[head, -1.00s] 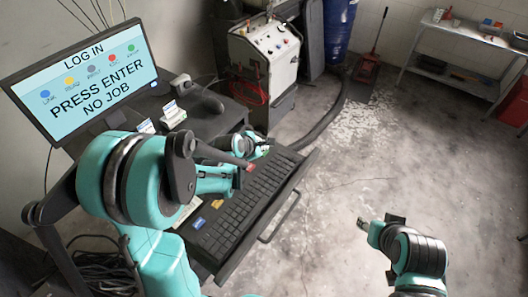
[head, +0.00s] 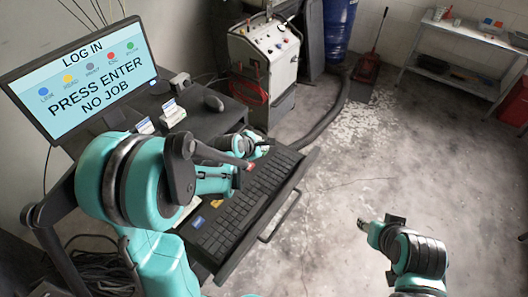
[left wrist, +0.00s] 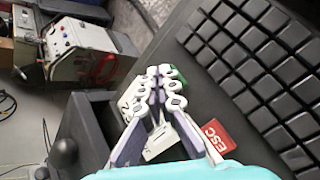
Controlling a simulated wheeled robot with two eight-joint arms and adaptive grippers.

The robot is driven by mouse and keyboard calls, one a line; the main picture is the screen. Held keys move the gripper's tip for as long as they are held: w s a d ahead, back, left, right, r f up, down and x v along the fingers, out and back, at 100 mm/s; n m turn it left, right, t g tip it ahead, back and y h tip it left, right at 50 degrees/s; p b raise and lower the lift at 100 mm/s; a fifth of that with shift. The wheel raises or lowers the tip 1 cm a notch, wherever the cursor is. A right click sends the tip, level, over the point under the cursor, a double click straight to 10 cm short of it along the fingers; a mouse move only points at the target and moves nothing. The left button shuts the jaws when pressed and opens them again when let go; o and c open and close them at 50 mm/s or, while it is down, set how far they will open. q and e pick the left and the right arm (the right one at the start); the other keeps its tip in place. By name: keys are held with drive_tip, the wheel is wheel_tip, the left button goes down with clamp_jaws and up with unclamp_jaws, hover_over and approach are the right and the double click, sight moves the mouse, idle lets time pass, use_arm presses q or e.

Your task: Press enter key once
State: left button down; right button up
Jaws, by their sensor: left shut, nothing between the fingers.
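The black keyboard (head: 240,208) lies on a pull-out tray below the monitor (head: 88,82), whose screen reads LOG IN, PRESS ENTER, NO JOB. My left gripper (head: 266,149) is shut and empty over the keyboard's far end. In the left wrist view, its closed fingertips (left wrist: 166,76) are over a green key (left wrist: 175,73), which they partly hide. I cannot tell whether they touch it, and no label on it is readable. A red ESC key (left wrist: 214,134) is beside the fingers.
A mouse (head: 213,103) and small white boxes (head: 172,112) sit on the desk behind the keyboard. A wheeled machine (head: 262,62) stands behind, with a blue barrel (head: 339,28) and a metal shelf (head: 462,45) farther back. The floor at right is clear.

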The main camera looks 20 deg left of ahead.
use_arm(q)
drive_tip(key=shift+f+b, duration=0.4)
idle(0.7)
idle(0.3)
drive_tip(key=shift+r+p, duration=0.55)
drive_tip(key=shift+r, duration=0.25)
drive_tip(key=shift+r+p, duration=1.9)
drive_tip(key=shift+r, duration=0.65)
drive_tip(key=shift+f, duration=0.1)
